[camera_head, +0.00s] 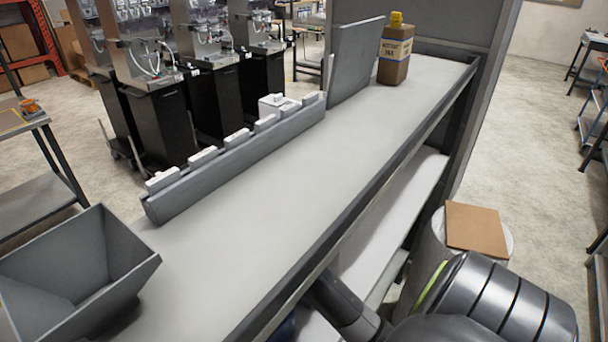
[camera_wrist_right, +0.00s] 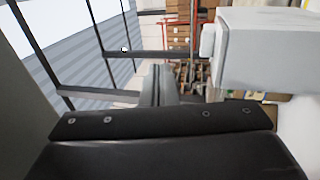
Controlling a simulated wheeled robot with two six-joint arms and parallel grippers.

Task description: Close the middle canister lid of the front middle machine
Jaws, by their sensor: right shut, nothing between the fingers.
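Several dispenser machines stand in a row at the upper left of the head view. Each has a steel upper part over a black cabinet, among them a near one (camera_head: 160,120), one behind it (camera_head: 210,100) and one farther right (camera_head: 262,72). Their tops are cut off by the frame edge, so I cannot make out any canister lid or which machine is the front middle one. My right gripper (camera_wrist_right: 158,86) shows in the right wrist view, its grey fingers together and empty, apart from any lid. My left gripper is in neither view.
A long grey counter (camera_head: 270,215) crosses the head view. On it are a grey bin (camera_head: 120,265), a rail with white blocks (camera_head: 240,150), an upright panel (camera_head: 355,60) and a brown jug (camera_head: 395,58). A pale box-like body (camera_wrist_right: 268,50) fills the wrist view's upper right.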

